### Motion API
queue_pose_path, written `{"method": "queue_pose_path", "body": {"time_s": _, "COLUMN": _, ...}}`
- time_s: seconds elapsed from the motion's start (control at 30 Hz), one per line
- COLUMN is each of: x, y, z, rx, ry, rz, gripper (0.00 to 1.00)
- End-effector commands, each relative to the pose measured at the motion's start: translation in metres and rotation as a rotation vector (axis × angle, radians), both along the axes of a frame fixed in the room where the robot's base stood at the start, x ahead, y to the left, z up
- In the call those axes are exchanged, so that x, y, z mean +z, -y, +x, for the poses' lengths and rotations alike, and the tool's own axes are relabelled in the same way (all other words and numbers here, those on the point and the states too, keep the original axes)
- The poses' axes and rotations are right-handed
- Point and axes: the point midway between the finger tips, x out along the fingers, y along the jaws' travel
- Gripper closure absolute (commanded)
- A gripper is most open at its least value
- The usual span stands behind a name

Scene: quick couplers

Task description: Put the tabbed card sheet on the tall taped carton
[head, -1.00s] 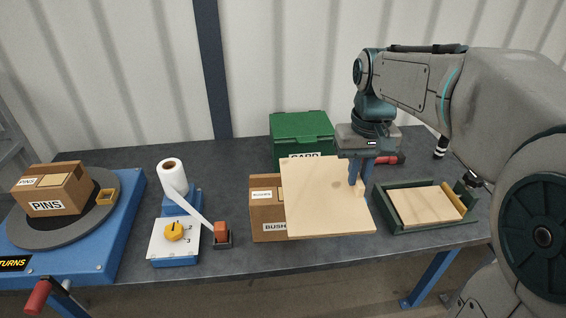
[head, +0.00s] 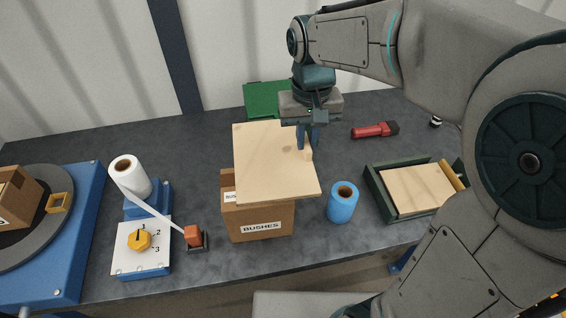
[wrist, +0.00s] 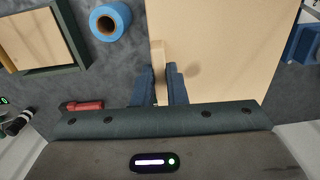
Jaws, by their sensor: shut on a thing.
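The tabbed card sheet (head: 268,165) is a flat, pale tan square with a small tab at its right side. My gripper (head: 306,146) is shut on that tab, and the sheet hangs out to the left of the fingers. In the wrist view the fingers (wrist: 160,85) pinch the tab, and the sheet (wrist: 225,50) fills the upper right. A brown carton (head: 258,222) labelled BUSHES stands upright under the sheet in the head view, its top mostly covered. I cannot tell whether the sheet touches it. Whether this is the tall taped carton is unclear, as its top is hidden.
A blue roll (head: 343,204) stands right of the carton. A green tray (head: 376,196) holding similar sheets is further right. A red torch (head: 374,130) lies behind. A green box (head: 262,96) is at the back. A tape stand and dial box (head: 142,247) are left.

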Motion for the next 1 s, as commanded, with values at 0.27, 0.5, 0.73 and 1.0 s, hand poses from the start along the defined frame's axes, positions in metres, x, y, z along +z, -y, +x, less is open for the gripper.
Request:
{"method": "queue_pose_path", "body": {"time_s": 0.27, "x": -0.025, "y": -0.037, "z": -0.019, "rx": 0.001, "ry": -0.001, "rz": 0.000, "gripper": 1.00}}
{"method": "queue_pose_path", "body": {"time_s": 0.5, "x": -0.051, "y": -0.040, "z": -0.021, "rx": 0.000, "ry": -0.004, "rz": -0.002, "gripper": 1.00}}
{"method": "queue_pose_path", "body": {"time_s": 0.73, "x": -0.067, "y": -0.040, "z": -0.020, "rx": 0.000, "ry": 0.001, "rz": 0.000, "gripper": 1.00}}
{"method": "queue_pose_path", "body": {"time_s": 1.0, "x": -0.070, "y": -0.039, "z": -0.020, "rx": -0.001, "ry": 0.000, "rz": 0.000, "gripper": 1.00}}
